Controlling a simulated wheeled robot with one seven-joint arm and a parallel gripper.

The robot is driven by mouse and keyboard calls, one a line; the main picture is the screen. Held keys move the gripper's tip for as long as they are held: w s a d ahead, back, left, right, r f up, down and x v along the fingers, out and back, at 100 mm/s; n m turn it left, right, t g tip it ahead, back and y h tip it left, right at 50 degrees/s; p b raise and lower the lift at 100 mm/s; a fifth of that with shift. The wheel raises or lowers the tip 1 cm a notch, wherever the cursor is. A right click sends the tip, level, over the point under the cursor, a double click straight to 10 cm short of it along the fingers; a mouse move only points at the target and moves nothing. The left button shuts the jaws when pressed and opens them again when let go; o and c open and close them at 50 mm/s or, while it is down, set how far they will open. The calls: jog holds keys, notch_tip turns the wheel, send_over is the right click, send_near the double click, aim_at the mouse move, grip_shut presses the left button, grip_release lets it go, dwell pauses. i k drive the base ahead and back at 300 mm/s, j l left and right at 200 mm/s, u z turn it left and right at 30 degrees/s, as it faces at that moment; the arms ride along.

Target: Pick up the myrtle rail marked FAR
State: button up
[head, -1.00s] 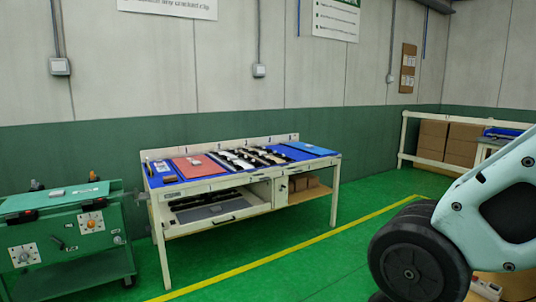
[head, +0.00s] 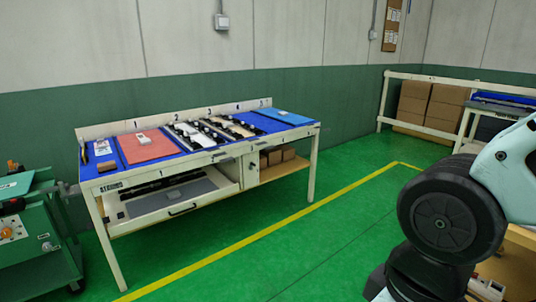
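A cream workbench (head: 230,151) with a blue top stands ahead, left of centre. Several narrow dark and pale rails (head: 205,135) lie side by side in the middle of its top. They are too small for me to read a FAR mark or to tell which one is myrtle. My arm shows at the right edge, but my gripper is not in view.
A red mat (head: 146,147) and a blue panel (head: 284,117) lie on the bench top. A green cart (head: 36,240) stands at the left. Cardboard boxes (head: 430,103) sit behind a cream rail at the back right. Green floor (head: 330,220) with a yellow line is clear before the bench.

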aim_at(250, 129)
jog(key=i+z, duration=0.1)
jog(key=i, duration=2.5)
jog(key=i+l+u, duration=0.1)
jog(key=i+u, duration=0.15)
jog(key=i, duration=0.25)
jog(key=i+l+u, duration=0.15)
jog(key=i+u, duration=0.15)
jog(key=i, duration=0.2)
jog(key=i+l+u, duration=0.25)
jog(key=i, duration=0.2)
jog(key=i+l+u, duration=0.7)
jog(key=u, duration=0.15)
jog(key=i+l+u, duration=0.25)
jog(key=l+u, duration=0.2)
jog(key=l, duration=0.2)
